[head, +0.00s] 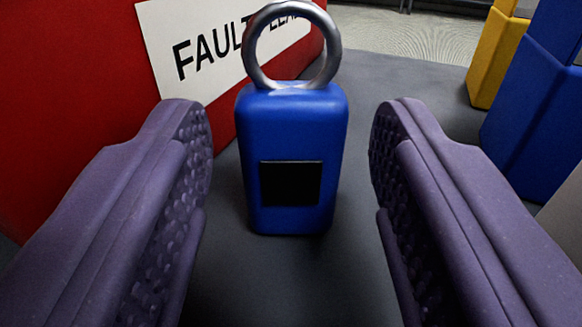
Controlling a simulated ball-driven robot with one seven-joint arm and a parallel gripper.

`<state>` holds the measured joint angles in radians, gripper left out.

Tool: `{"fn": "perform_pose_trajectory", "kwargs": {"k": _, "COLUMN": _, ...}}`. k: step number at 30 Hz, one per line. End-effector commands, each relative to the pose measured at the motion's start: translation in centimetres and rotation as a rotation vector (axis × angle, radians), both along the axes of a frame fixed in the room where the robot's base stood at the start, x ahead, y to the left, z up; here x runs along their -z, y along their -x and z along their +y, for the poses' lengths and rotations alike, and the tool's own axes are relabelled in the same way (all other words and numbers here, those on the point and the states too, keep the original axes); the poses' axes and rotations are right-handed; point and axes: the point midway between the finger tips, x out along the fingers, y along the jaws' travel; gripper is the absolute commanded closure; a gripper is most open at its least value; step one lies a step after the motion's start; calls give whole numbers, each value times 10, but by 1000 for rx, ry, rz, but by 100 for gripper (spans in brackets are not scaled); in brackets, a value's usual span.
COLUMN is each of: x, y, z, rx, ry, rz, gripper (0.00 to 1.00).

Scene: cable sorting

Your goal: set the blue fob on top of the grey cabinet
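The blue fob (290,130) stands upright on a dark grey surface (395,85). It has a metal ring on top and a black square on its front face. My gripper (290,140) is open, with one purple finger to the left of the fob and one to the right. Gaps show between the fob and both fingers, so neither touches it. I cannot tell whether the dark grey surface is the top of the grey cabinet; no cabinet sides show.
A red box (75,95) with a white label reading "FAULT" and a partly hidden second word stands close behind and left of the fob. A blue block (530,120) and a yellow block (490,60) stand at the right. The surface between the fob and these blocks is clear.

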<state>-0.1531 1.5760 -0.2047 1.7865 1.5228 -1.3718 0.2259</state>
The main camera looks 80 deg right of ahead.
Motion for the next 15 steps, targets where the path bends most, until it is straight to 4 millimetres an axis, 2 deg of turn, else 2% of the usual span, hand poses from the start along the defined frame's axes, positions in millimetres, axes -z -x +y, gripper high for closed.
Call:
{"fn": "perform_pose_trajectory", "kwargs": {"k": 11, "x": -4, "y": 0, "z": 1, "rx": 0, "ry": 0, "rz": 0, "gripper": 42}}
{"fn": "perform_pose_trajectory", "kwargs": {"k": 15, "x": -6, "y": 3, "z": 23, "rx": -3, "ry": -1, "rz": 1, "gripper": 42}}
